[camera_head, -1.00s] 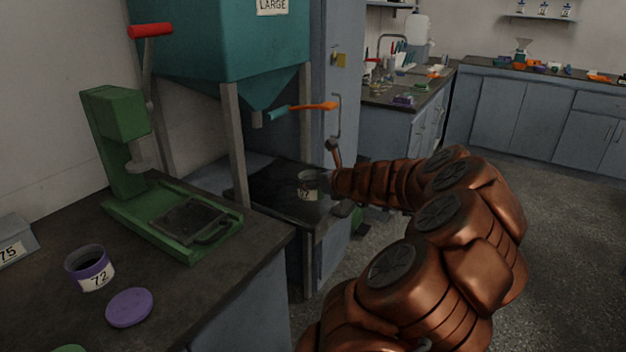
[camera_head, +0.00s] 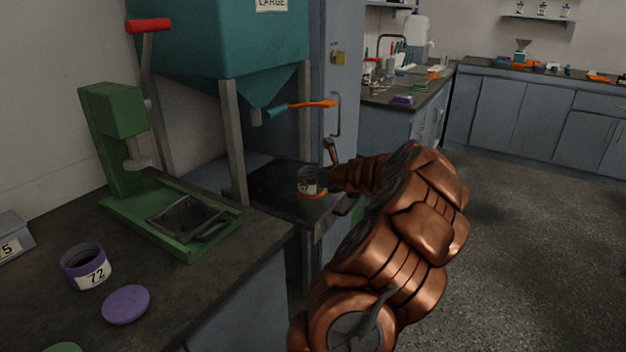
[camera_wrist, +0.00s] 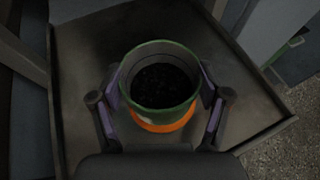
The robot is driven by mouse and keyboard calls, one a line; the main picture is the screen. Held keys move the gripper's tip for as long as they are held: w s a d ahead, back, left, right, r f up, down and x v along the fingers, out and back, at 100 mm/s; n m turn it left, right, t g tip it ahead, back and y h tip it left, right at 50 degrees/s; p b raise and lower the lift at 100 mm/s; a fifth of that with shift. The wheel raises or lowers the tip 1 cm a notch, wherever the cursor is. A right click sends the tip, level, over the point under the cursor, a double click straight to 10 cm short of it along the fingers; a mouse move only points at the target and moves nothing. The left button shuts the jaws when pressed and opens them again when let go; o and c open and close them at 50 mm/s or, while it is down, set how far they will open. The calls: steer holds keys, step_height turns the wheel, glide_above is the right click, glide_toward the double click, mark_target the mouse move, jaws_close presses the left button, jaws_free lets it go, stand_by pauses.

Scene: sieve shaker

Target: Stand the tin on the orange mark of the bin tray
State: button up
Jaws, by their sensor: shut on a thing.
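The tin (camera_head: 308,182) has a pale label and, in the wrist view, a green rim (camera_wrist: 160,76) with dark contents inside. It is upright over the bin tray (camera_head: 268,186), below the teal hopper. My gripper (camera_wrist: 161,88) is shut on the tin, one finger on each side. The orange mark (camera_wrist: 163,124) shows as a crescent along the tin's near side in the wrist view. In the head view a strip of the mark (camera_head: 312,196) shows under the tin. I cannot tell whether the tin's base touches the tray.
On the left bench are a green press (camera_head: 130,150), a purple tin marked 72 (camera_head: 86,266) and a purple lid (camera_head: 126,305).

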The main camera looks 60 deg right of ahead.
steer(key=shift+f, duration=0.35)
steer(key=o, duration=1.2)
steer(key=shift+r, duration=0.1)
steer(key=p+v, duration=0.2)
steer(key=v, duration=1)
steer(key=shift+r, duration=0.1)
